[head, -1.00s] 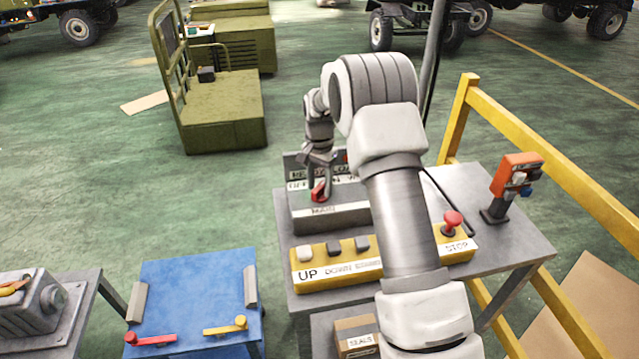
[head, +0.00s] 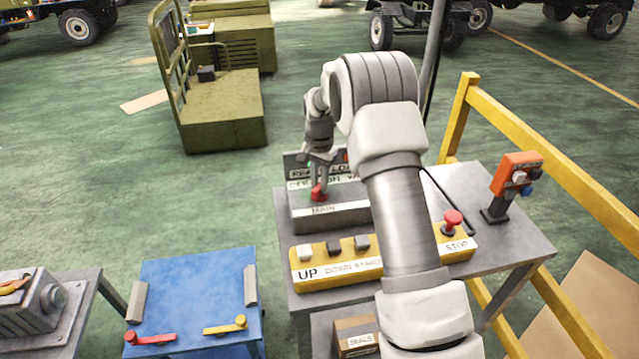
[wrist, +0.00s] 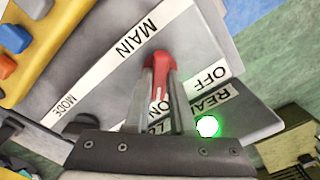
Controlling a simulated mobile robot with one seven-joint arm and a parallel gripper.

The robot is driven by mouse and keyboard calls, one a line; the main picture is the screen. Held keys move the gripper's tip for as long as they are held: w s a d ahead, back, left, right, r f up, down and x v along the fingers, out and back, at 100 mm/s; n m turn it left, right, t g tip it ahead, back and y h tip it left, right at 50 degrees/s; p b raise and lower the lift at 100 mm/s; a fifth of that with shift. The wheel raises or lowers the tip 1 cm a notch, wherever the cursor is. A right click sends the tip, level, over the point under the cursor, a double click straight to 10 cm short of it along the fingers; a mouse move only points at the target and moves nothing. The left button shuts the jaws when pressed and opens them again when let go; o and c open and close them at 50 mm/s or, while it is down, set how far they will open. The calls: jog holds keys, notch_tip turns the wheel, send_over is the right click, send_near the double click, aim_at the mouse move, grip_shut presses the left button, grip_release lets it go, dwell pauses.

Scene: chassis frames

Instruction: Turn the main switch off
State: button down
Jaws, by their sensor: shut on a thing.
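The main switch is a red handle (head: 317,195) on a grey box (head: 335,216) labelled MAIN. My gripper (head: 319,184) reaches down from above and is shut on the handle. In the wrist view the red handle (wrist: 158,61) shows between and beyond my fingers. The MAIN label (wrist: 138,38) lies on one side of it. An OFF label (wrist: 209,77) is to the right of the fingers, and an ON label, partly hidden, is behind them. A green lamp (wrist: 208,126) is lit. My fingers hide much of the handle, so its exact angle is unclear.
A yellow button panel (head: 340,270) marked UP, DOWN and START stands in front of the box. A red STOP button (head: 453,219) is at its right. An orange device (head: 516,175) stands on the table's right, near a yellow railing (head: 570,175). A blue table (head: 195,285) is at left.

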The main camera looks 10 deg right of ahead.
jog(key=n+b, duration=0.1)
jog(key=n, duration=0.3)
jog(key=n+b, duration=0.1)
jog(key=n, duration=0.3)
jog(key=shift+n, duration=0.3)
jog(key=n, duration=0.4)
jog(key=shift+r+n, duration=0.1)
jog(key=shift+n, duration=0.2)
jog(key=n, duration=0.4)
jog(key=shift+n, duration=0.3)
jog(key=c, duration=0.8)
grip_release()
jog(key=shift+o, duration=0.2)
